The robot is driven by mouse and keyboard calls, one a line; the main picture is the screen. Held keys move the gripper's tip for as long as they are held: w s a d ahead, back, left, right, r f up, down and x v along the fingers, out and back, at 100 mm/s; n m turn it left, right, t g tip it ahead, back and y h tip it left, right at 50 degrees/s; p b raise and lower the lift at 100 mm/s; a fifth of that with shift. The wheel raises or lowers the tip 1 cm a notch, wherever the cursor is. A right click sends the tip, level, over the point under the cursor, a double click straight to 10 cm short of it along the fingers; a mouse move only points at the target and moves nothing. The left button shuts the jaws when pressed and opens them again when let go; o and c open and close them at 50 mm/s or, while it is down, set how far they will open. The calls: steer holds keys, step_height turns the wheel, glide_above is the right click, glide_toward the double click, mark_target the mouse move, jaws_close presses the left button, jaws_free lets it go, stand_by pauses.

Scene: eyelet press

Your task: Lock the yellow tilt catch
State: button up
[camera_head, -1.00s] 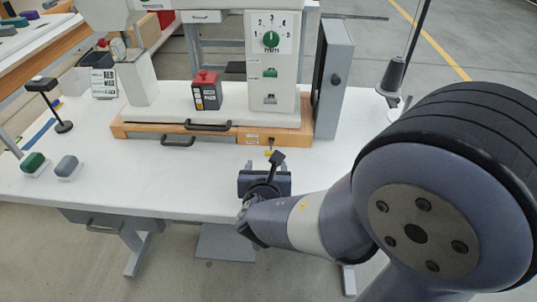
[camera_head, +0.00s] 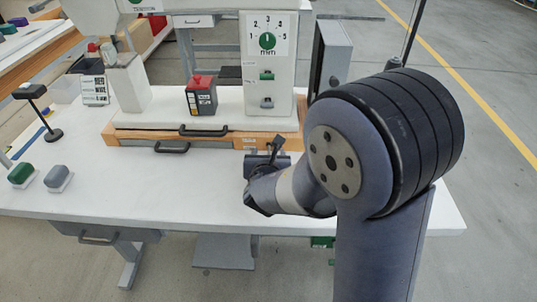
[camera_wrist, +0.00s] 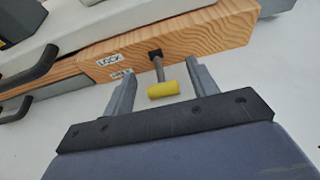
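The yellow tilt catch (camera_wrist: 163,90) shows in the wrist view as a yellow cylindrical grip on a short grey stem. The stem comes from a dark pivot on the front face of the wooden base (camera_wrist: 215,30). The grip hangs out toward my gripper. My gripper (camera_wrist: 160,70) is open, one finger on each side of the grip, with a gap visible on both sides. A "LOCK" label (camera_wrist: 110,60) sits left of the pivot, with a smaller label below it that I cannot read surely. In the head view my gripper (camera_head: 268,162) is at the base's front and hides the catch.
A black drawer handle (camera_head: 172,147) is left of my gripper. A red-topped box (camera_head: 202,95) stands on the machine base, beside the dial column (camera_head: 268,75). Green (camera_head: 21,173) and grey (camera_head: 58,178) blocks lie at left. The white tabletop (camera_head: 150,190) in front is clear.

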steer(key=c, duration=0.7)
steer(key=shift+r, duration=0.1)
steer(key=shift+r+p, duration=0.1)
steer(key=shift+p, duration=0.3)
steer(key=r+g+p, duration=0.1)
steer(key=g+p, duration=0.1)
steer(key=p, duration=0.3)
steer(key=shift+r, duration=0.1)
steer(key=g+p, duration=0.1)
steer(key=p, duration=0.3)
steer(key=g+p, duration=0.1)
steer(key=p, duration=0.3)
steer(key=shift+w+r+g, duration=0.15)
steer(key=shift+r+g, duration=0.15)
steer(key=shift+r, duration=0.1)
steer(key=p, duration=0.2)
steer(key=g+p, duration=0.1)
steer(key=p, duration=0.2)
steer(key=shift+w+r, duration=0.1)
steer(key=shift+r, duration=0.15)
steer(key=shift+g+p, duration=0.3)
steer(key=shift+p, duration=0.5)
steer(key=p, duration=0.3)
steer(key=shift+w+g, duration=0.1)
steer(key=shift+g, duration=0.2)
steer(key=shift+c, duration=0.2)
steer(key=shift+f+g+p, duration=0.2)
steer(key=shift+g+p, duration=0.1)
steer(key=shift+p, duration=0.4)
